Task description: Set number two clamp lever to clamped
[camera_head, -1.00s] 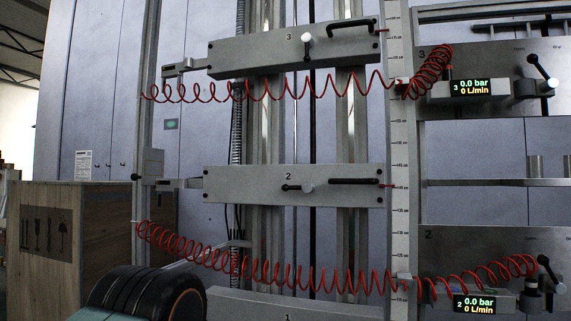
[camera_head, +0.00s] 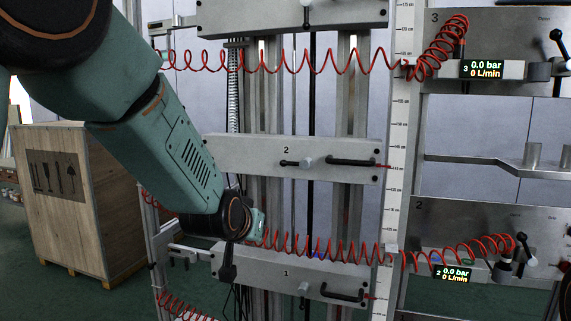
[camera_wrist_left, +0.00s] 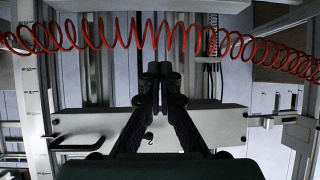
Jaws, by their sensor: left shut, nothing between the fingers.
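The number two beam (camera_head: 240,155) is a grey bar marked 2. A small lever (camera_head: 296,163) sits on its face, with a pale knob at its right end and a dark arm lying level to the left. My left arm comes in from the left. My left gripper (camera_head: 228,265) hangs below and left of this lever, in front of the number one beam, apart from the lever. In the left wrist view the gripper (camera_wrist_left: 160,75) is shut and empty, with a grey beam (camera_wrist_left: 220,125) behind it. My right gripper is not in view.
A black handle (camera_head: 350,161) is right of the lever. A coiled red hose (camera_head: 300,247) crosses below. The number one beam (camera_head: 335,270) lies lower. A ruler post (camera_head: 398,150) and valve panels (camera_head: 480,215) stand right, a wooden crate (camera_head: 75,205) left.

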